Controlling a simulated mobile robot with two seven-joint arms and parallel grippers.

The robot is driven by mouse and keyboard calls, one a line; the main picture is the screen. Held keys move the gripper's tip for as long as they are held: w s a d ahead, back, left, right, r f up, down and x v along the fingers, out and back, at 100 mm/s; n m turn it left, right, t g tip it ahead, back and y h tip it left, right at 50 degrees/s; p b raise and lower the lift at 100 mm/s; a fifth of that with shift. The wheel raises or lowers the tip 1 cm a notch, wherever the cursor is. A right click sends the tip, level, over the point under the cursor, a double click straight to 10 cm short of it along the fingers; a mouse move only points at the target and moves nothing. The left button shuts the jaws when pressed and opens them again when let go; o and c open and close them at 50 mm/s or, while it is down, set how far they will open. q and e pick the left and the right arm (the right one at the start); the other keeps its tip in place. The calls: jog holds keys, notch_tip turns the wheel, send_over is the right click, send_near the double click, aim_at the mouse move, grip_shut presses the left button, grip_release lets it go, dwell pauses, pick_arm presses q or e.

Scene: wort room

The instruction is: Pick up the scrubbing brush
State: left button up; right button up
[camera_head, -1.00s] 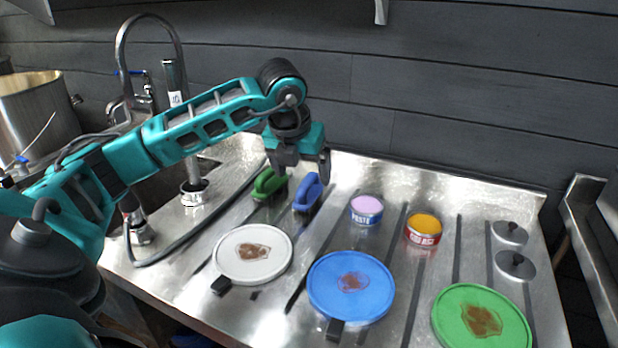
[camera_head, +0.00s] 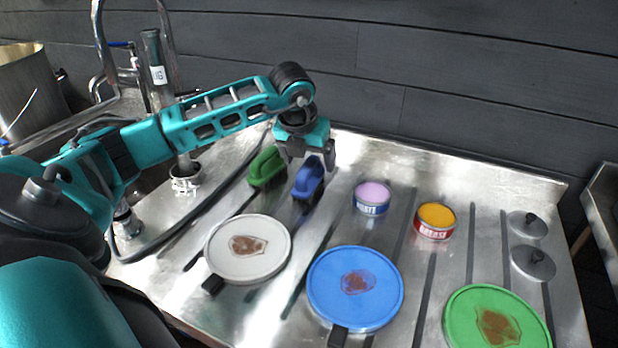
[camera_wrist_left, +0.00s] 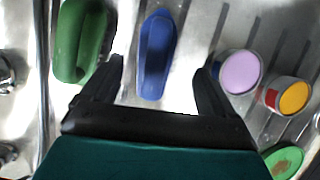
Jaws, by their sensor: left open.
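Two scrubbing brushes stand side by side on the steel counter below my left gripper. The green brush (camera_head: 266,166) is on the left and the blue brush (camera_head: 308,180) on the right. In the left wrist view the blue brush (camera_wrist_left: 156,55) lies ahead, between the lines of my two fingers, and the green brush (camera_wrist_left: 82,40) lies outside the left finger. My left gripper (camera_head: 308,160) is open and empty, above and just behind the blue brush; it also shows in the left wrist view (camera_wrist_left: 158,80). It partly hides the top of the blue brush. My right gripper is not in view.
A white pan (camera_head: 262,262), a blue pan (camera_head: 372,300) and a green pan (camera_head: 470,315), all stained brown, lie in front. A purple-topped tin (camera_head: 371,208) and an orange-topped tin (camera_head: 420,228) stand right of the brushes. A black hose (camera_head: 222,208) runs along the left.

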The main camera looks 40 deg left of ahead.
aim_at(308, 164)
pick_arm(q)
jog(key=shift+a+x, duration=0.2)
jog(key=shift+x, duration=2.6)
jog(key=shift+s, duration=0.15)
jog(key=shift+c, duration=0.4)
jog(key=shift+r, duration=0.1)
jog(key=c, duration=1.1)
jog(key=shift+c, duration=0.2)
notch_tip(308, 164, up, 20)
jog(key=p, duration=0.1)
jog(key=shift+p, duration=0.4)
